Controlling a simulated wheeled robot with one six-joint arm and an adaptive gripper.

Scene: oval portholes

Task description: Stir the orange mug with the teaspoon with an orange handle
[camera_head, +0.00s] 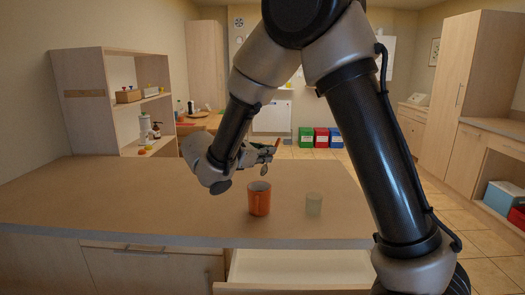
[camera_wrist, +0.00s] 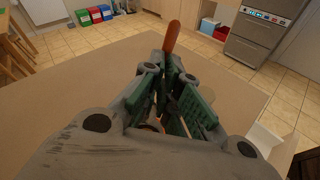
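The orange mug (camera_head: 259,201) stands upright on the counter in the head view. My gripper (camera_head: 268,151) is above it, shut on the teaspoon. The teaspoon's orange handle (camera_head: 277,143) sticks up past the fingers. Its bowl (camera_head: 264,170) hangs down, a little above the mug's rim in the picture. The mug is mostly hidden there behind my gripper.
An open drawer (camera_head: 300,267) juts out below the counter's front edge. The counter left of the mug is clear. A shelf unit (camera_head: 85,110) stands behind at the left.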

